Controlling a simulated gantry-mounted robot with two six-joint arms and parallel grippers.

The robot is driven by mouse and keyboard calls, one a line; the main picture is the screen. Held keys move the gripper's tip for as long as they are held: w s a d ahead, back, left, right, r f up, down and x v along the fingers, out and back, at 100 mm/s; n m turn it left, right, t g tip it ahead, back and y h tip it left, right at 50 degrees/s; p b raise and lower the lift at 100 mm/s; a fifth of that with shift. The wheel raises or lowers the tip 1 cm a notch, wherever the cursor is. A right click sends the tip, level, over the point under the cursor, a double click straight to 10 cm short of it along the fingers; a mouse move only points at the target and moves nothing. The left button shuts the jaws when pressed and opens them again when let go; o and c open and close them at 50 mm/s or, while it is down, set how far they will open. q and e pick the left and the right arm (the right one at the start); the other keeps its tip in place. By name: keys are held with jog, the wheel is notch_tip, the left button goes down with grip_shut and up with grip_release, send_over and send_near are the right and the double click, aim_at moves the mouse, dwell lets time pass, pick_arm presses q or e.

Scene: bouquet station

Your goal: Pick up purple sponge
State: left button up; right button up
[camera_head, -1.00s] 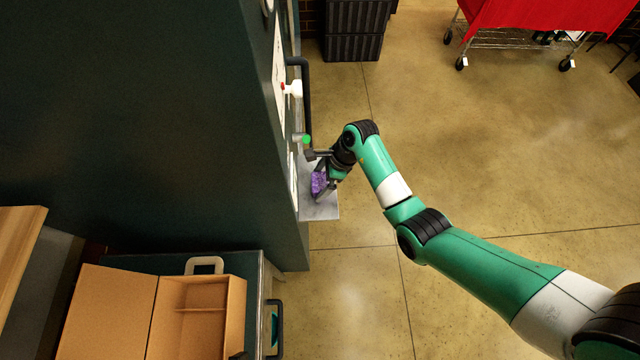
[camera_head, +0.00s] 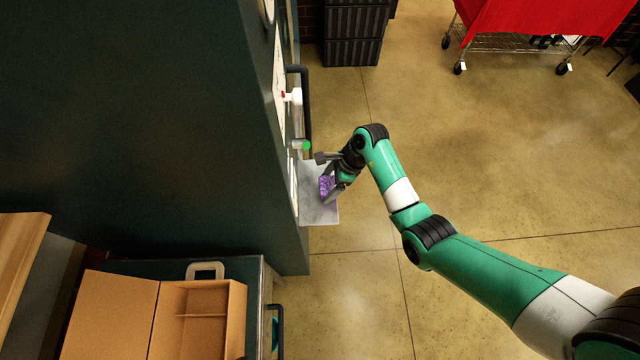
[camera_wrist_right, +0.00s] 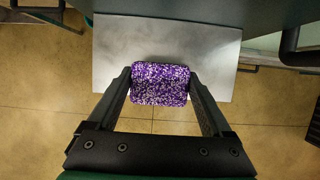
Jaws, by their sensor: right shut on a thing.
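The purple sponge (camera_head: 326,186) is speckled with white and has rounded corners. In the right wrist view the sponge (camera_wrist_right: 160,83) sits between the two fingers of my right gripper (camera_wrist_right: 160,88), which touch its left and right sides. My right gripper (camera_head: 334,190) is shut on the sponge, by the grey shelf (camera_head: 312,210) on the side of the dark cabinet. The sponge's lower edge in the wrist view extends past the shelf's edge, over the floor. How high it is above the shelf is hard to tell. My left gripper is not in view.
The dark cabinet wall (camera_head: 130,120) with a dark vertical handle (camera_head: 305,100) stands left of my right gripper. A small green-topped item (camera_head: 306,145) and a white bottle (camera_head: 293,95) are near it. An open cardboard box (camera_head: 200,320) is at the lower left.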

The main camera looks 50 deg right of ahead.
jog(key=s+d+p, duration=0.1)
jog(key=s+d, duration=1)
jog(key=shift+d, duration=0.15)
